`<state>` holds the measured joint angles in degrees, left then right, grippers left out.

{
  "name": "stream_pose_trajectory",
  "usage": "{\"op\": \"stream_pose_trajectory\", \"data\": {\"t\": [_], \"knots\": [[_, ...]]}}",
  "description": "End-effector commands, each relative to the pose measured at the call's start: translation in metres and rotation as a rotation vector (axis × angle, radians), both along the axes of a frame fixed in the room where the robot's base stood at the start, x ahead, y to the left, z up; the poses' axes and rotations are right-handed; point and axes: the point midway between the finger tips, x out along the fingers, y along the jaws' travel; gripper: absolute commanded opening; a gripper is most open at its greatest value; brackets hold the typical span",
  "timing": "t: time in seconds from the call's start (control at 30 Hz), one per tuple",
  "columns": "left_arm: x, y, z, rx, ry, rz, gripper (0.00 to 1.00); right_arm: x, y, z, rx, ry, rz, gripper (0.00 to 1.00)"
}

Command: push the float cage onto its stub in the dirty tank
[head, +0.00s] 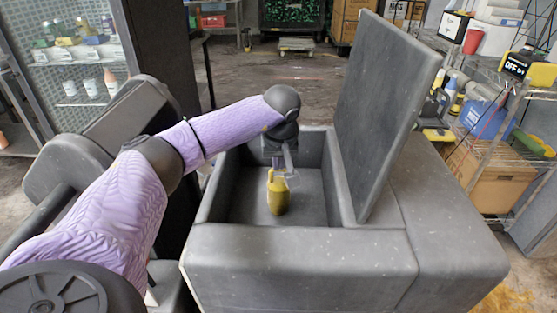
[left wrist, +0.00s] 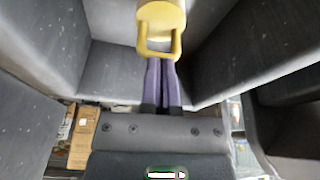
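The float cage (head: 278,197) is a yellow, rounded body with a loop handle at its top. It is inside the grey open tank (head: 305,240), near the middle, and looks about upright. My left gripper (head: 279,173) reaches down into the tank from above. In the left wrist view its two purple fingers (left wrist: 161,62) are close together at the crossbar of the yellow handle, and the float cage (left wrist: 160,20) extends beyond them. They look shut on the handle. The stub is not visible; the cage's lower end hides what is under it. My right gripper is not in view.
Tank walls surround the gripper. A wire shelf (head: 495,120) with bottles and boxes is at right. A glass-fronted cabinet (head: 75,65) is at left.

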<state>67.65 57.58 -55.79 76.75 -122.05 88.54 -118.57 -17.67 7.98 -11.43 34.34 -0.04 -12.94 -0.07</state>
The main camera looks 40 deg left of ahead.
Motion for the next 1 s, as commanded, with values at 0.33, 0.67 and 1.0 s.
{"op": "stream_pose_trajectory", "data": {"t": [0.33, 0.67, 1.0], "knots": [[-0.001, -0.001, 0.026, -0.001, 0.002, -0.001, 0.00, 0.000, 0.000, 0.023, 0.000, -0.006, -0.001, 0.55], [-0.016, -0.018, 0.103, 0.000, -0.001, -0.001, 0.00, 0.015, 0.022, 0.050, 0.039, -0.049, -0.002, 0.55], [-0.021, -0.023, 0.117, -0.001, 0.003, -0.001, 0.00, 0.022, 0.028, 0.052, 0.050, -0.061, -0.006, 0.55]]}}
